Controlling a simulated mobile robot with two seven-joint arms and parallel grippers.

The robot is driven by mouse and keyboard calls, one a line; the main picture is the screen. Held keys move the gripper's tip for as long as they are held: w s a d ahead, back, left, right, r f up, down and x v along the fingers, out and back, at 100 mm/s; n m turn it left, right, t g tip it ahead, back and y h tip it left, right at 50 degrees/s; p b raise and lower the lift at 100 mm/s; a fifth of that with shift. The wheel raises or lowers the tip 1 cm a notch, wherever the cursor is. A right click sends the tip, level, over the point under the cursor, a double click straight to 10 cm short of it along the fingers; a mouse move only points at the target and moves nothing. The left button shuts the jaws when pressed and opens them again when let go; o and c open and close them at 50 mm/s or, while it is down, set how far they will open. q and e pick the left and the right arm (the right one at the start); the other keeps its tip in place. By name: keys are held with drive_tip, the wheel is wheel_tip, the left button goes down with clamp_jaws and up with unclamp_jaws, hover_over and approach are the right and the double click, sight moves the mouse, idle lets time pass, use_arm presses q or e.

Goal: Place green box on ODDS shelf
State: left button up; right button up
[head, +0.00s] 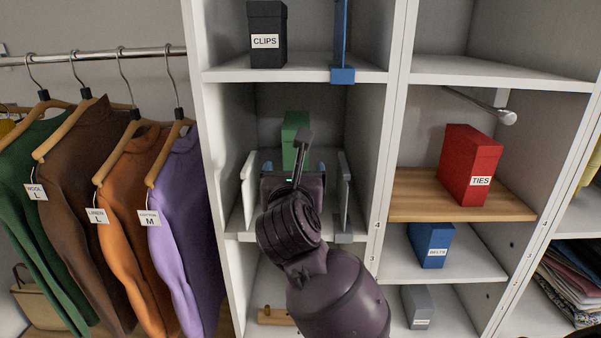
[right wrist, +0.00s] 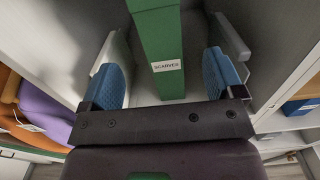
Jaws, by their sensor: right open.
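The green box (head: 295,138) stands upright in the middle cubby, below the CLIPS shelf. In the right wrist view the green box (right wrist: 160,45) has a white SCARVES label. My right gripper (head: 295,168) reaches into this cubby in front of the box. Its blue-padded fingers (right wrist: 166,82) are spread wide on either side of the box's near face, with a gap on both sides. It holds nothing. My left gripper is not in view. No label reading ODDS is legible in either view.
Light upright panels (head: 248,188) (head: 345,185) flank the gripper in the cubby. A black CLIPS box (head: 267,35) is above. A red TIES box (head: 470,165), blue BELTS box (head: 432,246) and grey box (head: 418,307) are at right. Sweaters (head: 128,200) hang at left.

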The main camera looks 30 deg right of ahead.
drive_tip(key=shift+s+a, duration=0.2)
drive_tip(key=shift+s, duration=0.1)
drive_tip(key=s+f+m+g+y, duration=0.1)
drive_tip(key=s+f+m+y, duration=0.2)
drive_tip(key=s+f+m, duration=0.4)
drive_tip(key=s+f+m+g+y, duration=0.1)
drive_tip(key=s+f+m+y, duration=0.2)
drive_tip(key=f, duration=1.9)
drive_tip(key=s+d+f+m+g+y, duration=0.1)
drive_tip(key=s+f+m+g+y, duration=0.1)
drive_tip(key=s+f+m, duration=1)
wheel_tip(320, 180, down, 3)
drive_tip(key=m+y, duration=0.1)
drive_tip(key=m, duration=0.5)
drive_tip(key=shift+s+m, duration=0.3)
drive_tip(key=shift+s, duration=0.1)
